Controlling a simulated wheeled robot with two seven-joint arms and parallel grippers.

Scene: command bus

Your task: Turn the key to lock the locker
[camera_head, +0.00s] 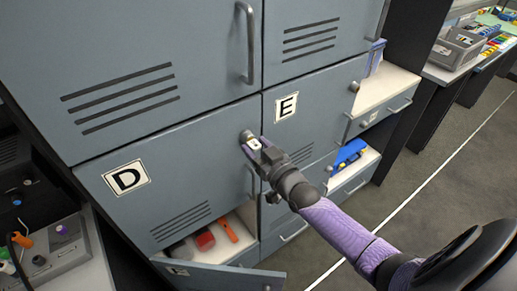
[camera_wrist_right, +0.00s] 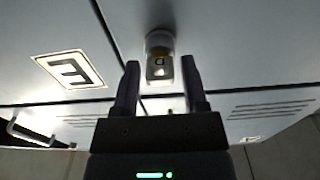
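The locker door labelled D (camera_head: 165,130) is grey and looks closed. Its round lock (camera_head: 246,135) sits near the door's upper right corner. A key (camera_wrist_right: 159,68) with a pale head marked D is in the lock, and it also shows in the head view (camera_head: 255,144). My right gripper (camera_head: 252,147) is at the lock. In the right wrist view, its two dark fingers (camera_wrist_right: 159,78) stand on either side of the key head, with a visible gap at each side. The fingers are open and not touching the key. My left gripper is in neither view.
Locker door E (camera_head: 320,115) is to the right. Below door D, an open compartment holds red and orange items (camera_head: 205,240), with a flap door (camera_head: 215,277) swung out. A control box (camera_head: 55,250) stands at lower left. Open floor (camera_head: 430,190) lies to the right.

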